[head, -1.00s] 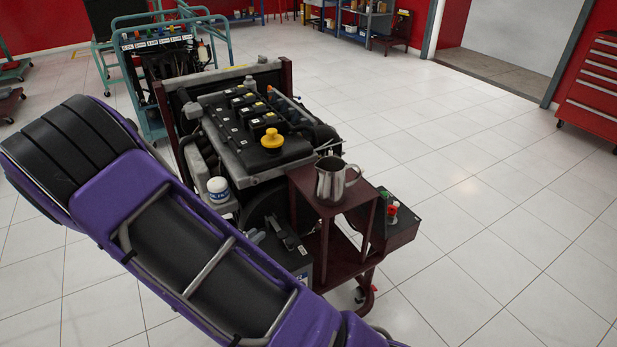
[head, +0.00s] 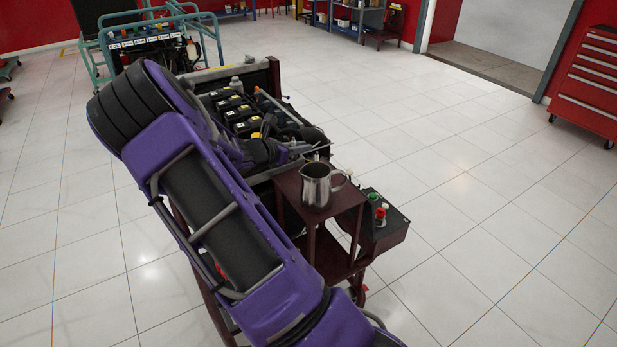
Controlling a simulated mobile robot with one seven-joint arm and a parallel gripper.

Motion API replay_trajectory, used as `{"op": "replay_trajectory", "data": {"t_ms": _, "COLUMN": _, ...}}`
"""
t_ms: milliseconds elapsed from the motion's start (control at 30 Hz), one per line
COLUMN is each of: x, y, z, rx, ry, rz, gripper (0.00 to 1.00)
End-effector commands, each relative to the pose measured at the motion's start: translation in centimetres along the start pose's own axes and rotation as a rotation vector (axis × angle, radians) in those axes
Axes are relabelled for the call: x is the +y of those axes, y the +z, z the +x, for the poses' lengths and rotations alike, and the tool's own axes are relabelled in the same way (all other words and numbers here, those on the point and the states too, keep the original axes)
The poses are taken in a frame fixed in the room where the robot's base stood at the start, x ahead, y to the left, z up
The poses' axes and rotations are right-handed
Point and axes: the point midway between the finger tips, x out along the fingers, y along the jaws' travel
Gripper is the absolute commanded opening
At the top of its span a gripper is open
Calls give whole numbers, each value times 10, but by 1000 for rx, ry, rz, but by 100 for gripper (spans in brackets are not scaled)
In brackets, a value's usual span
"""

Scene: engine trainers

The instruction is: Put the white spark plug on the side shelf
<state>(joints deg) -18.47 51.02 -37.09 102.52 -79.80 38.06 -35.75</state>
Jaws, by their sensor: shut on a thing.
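The side shelf (head: 349,197) is the dark red top of a small stand on the right of the engine trainer. A metal jug (head: 316,187) stands upright on it. My gripper (head: 318,151) is just behind the jug, above the back edge of the shelf, at the trainer's right end. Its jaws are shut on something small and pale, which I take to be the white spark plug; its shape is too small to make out. I cannot tell whether it touches the shelf. My arm covers much of the trainer's left side.
The engine (head: 237,105) with black coils and a white-capped bottle (head: 236,84) lies behind my gripper. A black box (head: 380,222) with red and green buttons sits right of the shelf. A teal trolley (head: 150,50) stands behind. The floor on the right is clear.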

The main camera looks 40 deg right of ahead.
Motion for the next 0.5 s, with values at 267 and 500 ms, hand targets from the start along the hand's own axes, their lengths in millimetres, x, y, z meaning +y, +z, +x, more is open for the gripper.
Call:
{"op": "replay_trajectory", "data": {"t_ms": 267, "x": 0, "y": -35, "z": 12, "rx": 1, "ry": 1, "rz": -2, "gripper": 0}}
{"op": "replay_trajectory", "data": {"t_ms": 500, "x": -1, "y": -63, "z": 23, "rx": 1, "ry": 1, "rz": -3, "gripper": 0}}
